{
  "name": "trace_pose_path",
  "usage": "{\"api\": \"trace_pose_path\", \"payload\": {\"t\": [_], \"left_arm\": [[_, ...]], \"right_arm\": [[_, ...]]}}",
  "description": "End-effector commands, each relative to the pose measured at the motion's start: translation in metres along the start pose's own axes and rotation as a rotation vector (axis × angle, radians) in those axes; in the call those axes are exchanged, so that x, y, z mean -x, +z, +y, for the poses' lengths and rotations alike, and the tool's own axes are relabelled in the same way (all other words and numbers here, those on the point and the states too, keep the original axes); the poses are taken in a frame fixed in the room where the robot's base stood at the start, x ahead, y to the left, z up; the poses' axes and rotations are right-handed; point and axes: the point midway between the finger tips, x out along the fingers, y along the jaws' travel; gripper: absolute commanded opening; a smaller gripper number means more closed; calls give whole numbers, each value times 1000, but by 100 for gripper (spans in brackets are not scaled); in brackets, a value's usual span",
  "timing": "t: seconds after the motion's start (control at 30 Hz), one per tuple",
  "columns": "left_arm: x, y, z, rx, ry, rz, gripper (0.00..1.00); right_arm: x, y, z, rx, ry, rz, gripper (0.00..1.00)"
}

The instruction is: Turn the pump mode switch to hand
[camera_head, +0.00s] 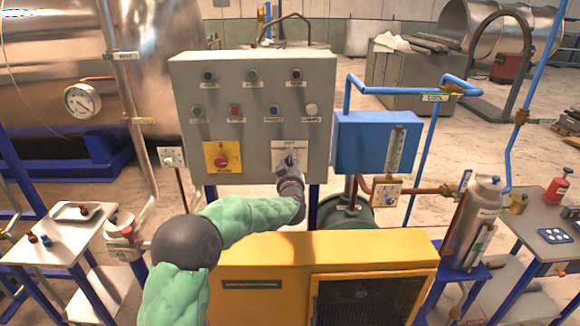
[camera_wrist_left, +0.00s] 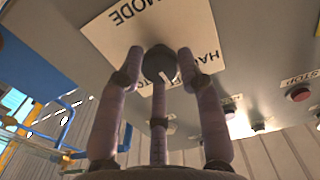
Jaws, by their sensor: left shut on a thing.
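The pump mode switch is a black knob (camera_wrist_left: 158,62) on a cream plate (camera_wrist_left: 105,35) lettered "MODE" and, partly hidden, "HA...". The lettering is turned over in the left wrist view. A pale pointer line shows on the knob. The plate (camera_head: 278,147) sits on the lower right of the grey control panel (camera_head: 250,120) in the head view. My left gripper (camera_wrist_left: 160,65) has its fingers closed around the knob, on both sides of it. In the head view, my left gripper (camera_head: 289,168) covers most of the knob. My right gripper is not in view.
A red switch on a yellow plate (camera_head: 221,158) is left of the mode plate. Several buttons and lamps (camera_head: 234,110) line the panel above. A blue box (camera_head: 364,143) with pipes stands at right. A yellow cabinet (camera_head: 300,250) is in front, below my left forearm.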

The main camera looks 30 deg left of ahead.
Motion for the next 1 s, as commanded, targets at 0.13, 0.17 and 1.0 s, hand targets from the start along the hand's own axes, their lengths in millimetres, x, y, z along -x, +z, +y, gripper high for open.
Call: {"api": "trace_pose_path", "payload": {"t": [0.13, 0.17, 1.0], "left_arm": [[0, 3, 0, 9, 0, -5, 4], [0, 4, 0, 14, 0, -5, 4], [1, 8, 2, 593, 0, -10, 4]], "right_arm": [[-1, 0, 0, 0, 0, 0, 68], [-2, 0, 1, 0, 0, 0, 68], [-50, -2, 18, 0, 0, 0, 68]]}}
